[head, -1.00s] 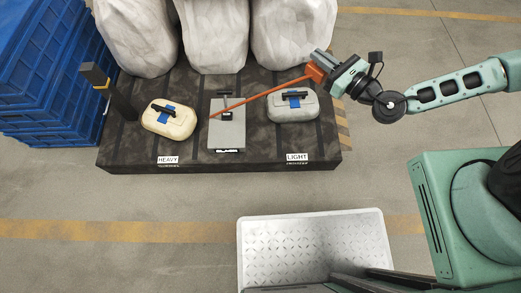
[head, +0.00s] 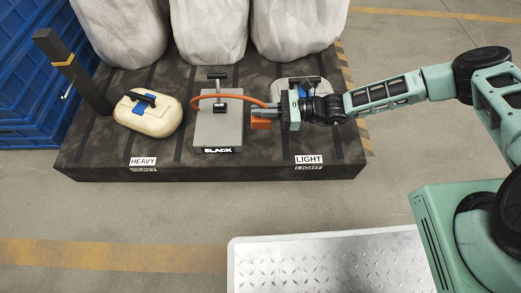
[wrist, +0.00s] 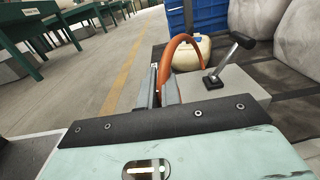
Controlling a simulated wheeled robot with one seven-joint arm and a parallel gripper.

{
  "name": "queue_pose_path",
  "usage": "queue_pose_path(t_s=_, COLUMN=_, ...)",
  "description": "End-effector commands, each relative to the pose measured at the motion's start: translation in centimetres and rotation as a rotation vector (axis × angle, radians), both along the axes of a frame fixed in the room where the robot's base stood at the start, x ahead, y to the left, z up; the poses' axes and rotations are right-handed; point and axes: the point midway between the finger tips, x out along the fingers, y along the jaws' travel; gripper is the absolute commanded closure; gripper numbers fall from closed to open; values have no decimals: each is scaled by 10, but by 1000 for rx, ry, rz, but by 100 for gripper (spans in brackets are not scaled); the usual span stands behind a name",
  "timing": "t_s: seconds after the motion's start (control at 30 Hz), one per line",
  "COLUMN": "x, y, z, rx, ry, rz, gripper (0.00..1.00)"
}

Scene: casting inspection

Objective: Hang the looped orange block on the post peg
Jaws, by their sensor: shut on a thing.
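The orange block (head: 261,124) shows just below my gripper (head: 256,109), above the dark platform. Its orange loop (head: 228,97) arcs out leftward from the fingers, over the grey SLACK box. My gripper points left and is shut on the looped block; the exact grip spot is unclear. In the wrist view the loop (wrist: 172,50) rises from beside the fingers (wrist: 163,88) and bends right; the block is hidden there. The dark post (head: 75,75) stands at the platform's left end, with a yellow band and a small pale peg (head: 66,93), well left of the loop.
The grey SLACK box (head: 218,127) with a black T-handle is under the loop. A cream HEAVY case (head: 148,112) stands between it and the post. A grey LIGHT case (head: 290,88) is partly behind my gripper. White sacks (head: 212,32) and blue crates (head: 30,85) stand behind.

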Motion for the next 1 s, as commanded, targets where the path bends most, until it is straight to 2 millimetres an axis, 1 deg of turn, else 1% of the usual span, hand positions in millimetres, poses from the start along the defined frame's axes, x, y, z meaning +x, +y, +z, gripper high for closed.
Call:
queue_pose_path(t_s=0.03, x=1, y=2, z=-9, rx=1, ry=-1, rz=5, gripper=100)
queue_pose_path(t_s=0.1, x=2, y=3, z=-12, rx=1, ry=-1, rz=11, gripper=100)
queue_pose_path(t_s=0.47, x=2, y=4, z=-13, rx=1, ry=1, rz=12, gripper=100)
queue_pose_path(t_s=0.57, x=2, y=4, z=-23, rx=0, ry=1, rz=11, gripper=100)
queue_pose_path(t_s=0.77, x=2, y=4, z=-57, rx=1, ry=1, rz=11, gripper=100)
queue_pose_path(t_s=0.93, x=1, y=4, z=-72, rx=0, ry=0, rz=12, gripper=100)
queue_pose_path(t_s=1.0, x=1, y=4, z=-82, rx=0, ry=0, rz=12, gripper=100)
